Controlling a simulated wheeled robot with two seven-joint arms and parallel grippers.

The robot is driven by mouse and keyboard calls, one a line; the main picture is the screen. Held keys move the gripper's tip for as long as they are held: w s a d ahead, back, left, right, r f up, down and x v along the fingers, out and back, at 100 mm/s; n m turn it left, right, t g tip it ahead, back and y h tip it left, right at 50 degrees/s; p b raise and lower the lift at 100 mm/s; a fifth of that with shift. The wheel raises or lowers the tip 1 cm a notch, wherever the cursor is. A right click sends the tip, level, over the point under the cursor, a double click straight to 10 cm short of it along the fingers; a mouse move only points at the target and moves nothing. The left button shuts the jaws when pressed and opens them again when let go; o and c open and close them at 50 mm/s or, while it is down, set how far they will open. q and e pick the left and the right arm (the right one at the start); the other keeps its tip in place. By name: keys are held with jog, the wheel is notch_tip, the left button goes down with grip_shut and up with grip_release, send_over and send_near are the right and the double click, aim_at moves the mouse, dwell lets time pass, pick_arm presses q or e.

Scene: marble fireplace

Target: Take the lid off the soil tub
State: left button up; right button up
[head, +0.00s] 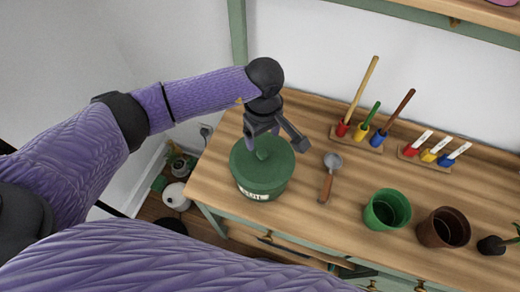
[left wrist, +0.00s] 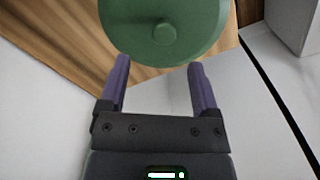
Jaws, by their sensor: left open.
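The green soil tub (head: 262,189) stands at the left end of the wooden bench, with a partly visible white label on its front. Its round green lid (head: 246,163) is on top, with a small knob (head: 262,154) in the middle. The left wrist view also shows the lid (left wrist: 130,30) and its knob (left wrist: 164,34). My left gripper (head: 276,146) is open and empty, above the lid. In the left wrist view, the knob lies beyond the fingertips (left wrist: 158,65), apart from both fingers. My right gripper is out of view.
On the bench (head: 300,226), a trowel (head: 328,180) lies right of the tub. A green pot (head: 387,209), a brown pot (head: 444,228) and a small dark pot (head: 491,245) stand farther right. Racks with tools (head: 357,136) and labels (head: 426,157) are behind.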

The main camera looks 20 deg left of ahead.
aim_at(262, 152)
pick_arm(q)
jog(key=f, duration=0.6)
jog(key=shift+s+d+f+b, duration=0.1)
jog(key=shift+s+f+b, duration=0.15)
jog(key=shift+s+b, duration=0.15)
jog(key=shift+w, duration=0.1)
grip_shut()
